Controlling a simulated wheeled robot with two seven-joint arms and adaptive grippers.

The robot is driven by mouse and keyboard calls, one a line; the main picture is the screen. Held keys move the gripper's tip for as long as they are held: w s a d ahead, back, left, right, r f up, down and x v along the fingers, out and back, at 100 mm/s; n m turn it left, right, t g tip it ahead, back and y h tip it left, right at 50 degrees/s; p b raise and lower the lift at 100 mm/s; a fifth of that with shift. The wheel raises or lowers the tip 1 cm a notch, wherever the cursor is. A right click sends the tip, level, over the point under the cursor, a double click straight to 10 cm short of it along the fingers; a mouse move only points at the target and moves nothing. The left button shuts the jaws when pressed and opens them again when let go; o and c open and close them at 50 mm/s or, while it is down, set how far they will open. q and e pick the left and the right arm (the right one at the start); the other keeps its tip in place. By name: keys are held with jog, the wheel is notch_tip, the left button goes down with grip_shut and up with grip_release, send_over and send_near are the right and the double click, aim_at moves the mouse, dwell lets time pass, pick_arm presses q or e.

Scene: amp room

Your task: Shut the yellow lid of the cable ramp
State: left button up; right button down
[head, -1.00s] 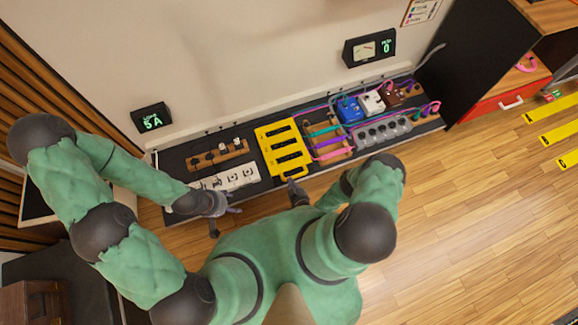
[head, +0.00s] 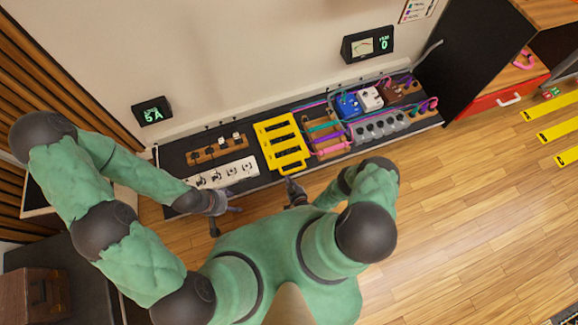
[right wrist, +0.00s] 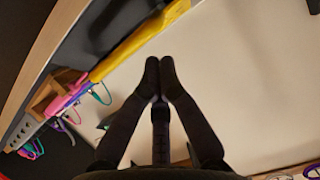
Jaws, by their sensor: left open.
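The yellow slotted lid (head: 273,134) of the cable ramp stands open in the head view, to the left of the wooden cable channel (head: 326,134). Coloured cables lie exposed across the channel. The lid's handle (head: 293,169) points to the front. My right gripper (head: 291,187) is just in front of the handle; whether they touch I cannot tell. In the right wrist view its two fingers (right wrist: 160,72) are together with nothing seen between them, and the lid (right wrist: 140,42) shows edge-on beyond them. My left gripper (head: 226,217) is open and empty, in front of the board.
A white socket strip (head: 225,174) and a wooden block with plugs (head: 215,151) are left of the lid. Blue (head: 348,105) and white (head: 370,98) pedals and a grey power strip (head: 380,126) are to the right. Bare floor is in front.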

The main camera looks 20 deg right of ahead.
pick_arm(q)
jog(key=shift+f, duration=0.9)
pick_arm(e)
jog(key=shift+n+t, duration=0.3)
jog(key=shift+n, duration=0.3)
jog(key=w+f, duration=0.1)
jog(key=f, duration=0.1)
jog(key=w+d+f, duration=0.1)
jog(key=f, duration=0.1)
jog(key=shift+w+d, duration=0.1)
jog(key=shift+w, duration=0.2)
pick_arm(q)
jog(key=shift+w+d+p, duration=0.15)
jog(key=shift+w+p, duration=0.15)
jog(key=shift+w, duration=0.25)
pick_arm(e)
notch_tip(320, 180, up, 14)
jog(key=s+a+m, duration=0.1)
jog(key=s, duration=0.1)
jog(key=shift+s, duration=0.3)
jog(key=shift+a, duration=0.1)
